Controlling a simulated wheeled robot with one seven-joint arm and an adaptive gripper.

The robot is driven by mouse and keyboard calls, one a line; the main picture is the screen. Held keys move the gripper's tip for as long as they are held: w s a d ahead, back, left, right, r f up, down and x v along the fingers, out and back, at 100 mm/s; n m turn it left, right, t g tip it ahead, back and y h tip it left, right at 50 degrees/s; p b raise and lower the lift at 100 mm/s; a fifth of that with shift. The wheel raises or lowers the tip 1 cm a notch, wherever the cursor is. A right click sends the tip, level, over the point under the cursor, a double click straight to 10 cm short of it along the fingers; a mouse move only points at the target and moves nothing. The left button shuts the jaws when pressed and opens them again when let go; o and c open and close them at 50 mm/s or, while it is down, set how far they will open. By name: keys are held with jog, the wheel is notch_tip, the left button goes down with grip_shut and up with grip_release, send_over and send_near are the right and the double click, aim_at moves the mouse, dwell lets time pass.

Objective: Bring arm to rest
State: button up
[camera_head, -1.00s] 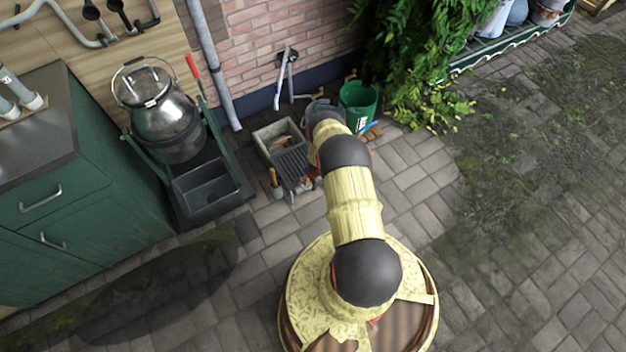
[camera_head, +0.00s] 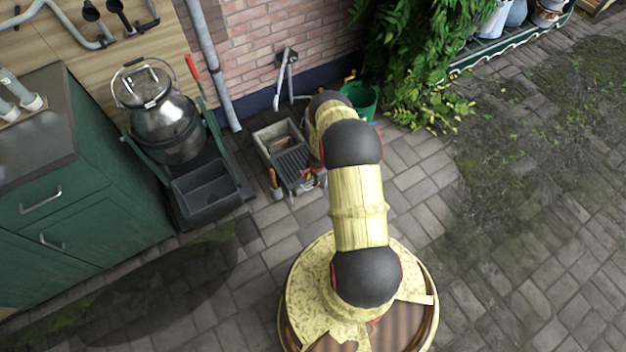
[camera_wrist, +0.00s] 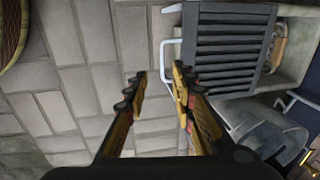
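My gripper (camera_wrist: 159,75) shows in the wrist view with its two dark, ridged fingers apart. Bare grey paving shows between them and nothing is held. In the head view my yellow and black arm reaches up the middle from my round base, and its links hide the gripper. The fingers are above the paving, with the right finger close in the picture to the white handle of a dark slatted rack (camera_wrist: 228,45).
The slatted rack (camera_head: 293,166) adjoins a stone basin (camera_head: 277,140) by the brick wall. A green bucket (camera_head: 362,98) is partly behind my arm. A metal churn (camera_head: 165,128) on a green stand and a green cabinet (camera_head: 80,205) are left. Open paving (camera_head: 520,250) lies right.

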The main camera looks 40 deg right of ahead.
dwell(0.6)
jog(key=s+a+r+n+g+y, duration=0.2)
jog(key=s+a+n+y, duration=0.1)
jog(key=s+a, duration=0.5)
jog(key=w+a+r+n+g, duration=0.1)
jog(key=a+r+n, duration=0.2)
jog(key=r, duration=1)
jog(key=a+r+n, duration=0.3)
jog(key=a+r, duration=0.1)
jog(key=r, duration=0.9)
jog(key=w+a+r+n+g, duration=0.1)
jog(key=a+r+n, duration=0.2)
jog(key=r, duration=1)
jog(key=s+a+r+n+t+h, duration=0.1)
jog(key=s+a+r+n+t, duration=0.1)
jog(key=r, duration=1)
jog(key=s+a+r+n+t, duration=0.3)
jog(key=s+a+r, duration=0.4)
jog(key=r, duration=0.5)
jog(key=s+a+r+n+t+h, duration=0.1)
jog(key=s+a+r, duration=0.4)
jog(key=r, duration=0.7)
jog(key=n+t, duration=0.1)
jog(key=n, duration=0.1)
jog(key=shift+s+a+r+n+t+h+p, duration=0.2)
jog(key=shift+a+n+t+h+p, duration=0.1)
jog(key=shift+a+p, duration=0.1)
